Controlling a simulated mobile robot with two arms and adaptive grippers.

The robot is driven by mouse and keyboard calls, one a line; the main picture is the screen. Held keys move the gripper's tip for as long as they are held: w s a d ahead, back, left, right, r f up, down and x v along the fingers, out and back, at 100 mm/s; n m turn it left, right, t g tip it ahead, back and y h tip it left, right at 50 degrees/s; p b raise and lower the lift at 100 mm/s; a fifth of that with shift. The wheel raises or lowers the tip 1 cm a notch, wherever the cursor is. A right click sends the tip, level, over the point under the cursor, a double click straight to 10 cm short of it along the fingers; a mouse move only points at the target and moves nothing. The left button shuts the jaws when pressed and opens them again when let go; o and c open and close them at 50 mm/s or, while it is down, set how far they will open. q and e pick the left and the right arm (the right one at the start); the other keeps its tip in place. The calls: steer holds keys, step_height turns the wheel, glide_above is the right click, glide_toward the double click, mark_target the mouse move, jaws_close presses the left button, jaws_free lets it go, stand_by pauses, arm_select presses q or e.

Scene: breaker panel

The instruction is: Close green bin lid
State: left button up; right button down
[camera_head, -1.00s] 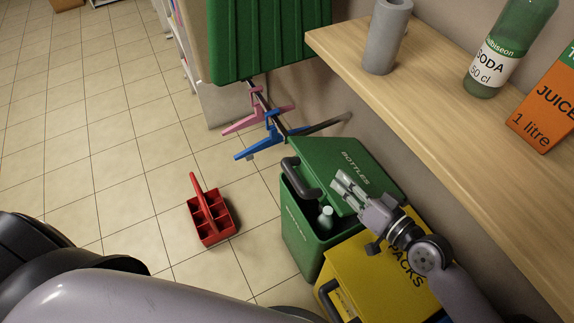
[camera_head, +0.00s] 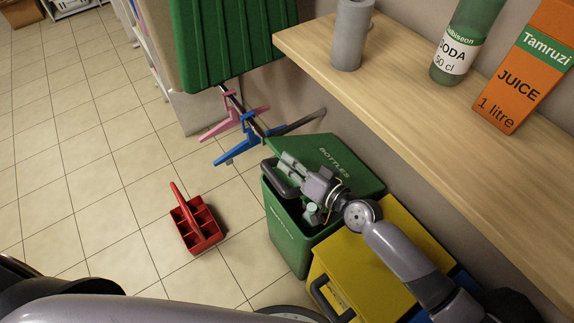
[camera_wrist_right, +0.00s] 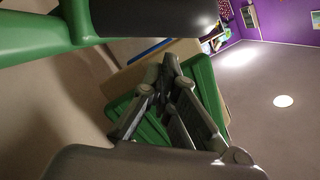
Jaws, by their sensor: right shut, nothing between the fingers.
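The green bin (camera_head: 290,238) marked BOTTLES stands on the floor at the lower middle of the head view. Its green lid (camera_head: 345,165) is tilted open, leaving a gap at the front. The lid's dark handle (camera_head: 279,181) is at the left end, partly behind my right gripper (camera_head: 285,160). A bottle (camera_head: 312,211) shows in the gap, partly hidden by the gripper. My right gripper is shut and empty, over the opening beside the handle; contact is unclear. In the right wrist view its fingers (camera_wrist_right: 172,75) lie below the dark handle (camera_wrist_right: 150,16). My left gripper is out of view.
A yellow bin (camera_head: 350,258) stands right beside the green one. A wooden shelf (camera_head: 420,110) with a soda bottle (camera_head: 462,50) and a juice carton (camera_head: 525,72) overhangs on the right. A red caddy (camera_head: 197,228) sits on open floor to the left.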

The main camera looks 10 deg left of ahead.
steer(key=shift+s+a+f, duration=0.25)
steer(key=shift+f, duration=0.15)
steer(key=s+a+f+n+h+b, duration=0.1)
steer(key=s+a+f+n, duration=0.1)
steer(key=f, duration=0.4)
steer(key=s+a+f+n+t+h+b, duration=0.1)
steer(key=s+a+f+n, duration=0.1)
steer(key=f+n, duration=0.2)
step_height(320, 180, down, 4)
steer(key=shift+s+r+t, duration=0.2)
steer(key=shift+r+t, duration=0.05)
steer(key=shift+t, duration=0.05)
steer(key=shift+a, duration=0.1)
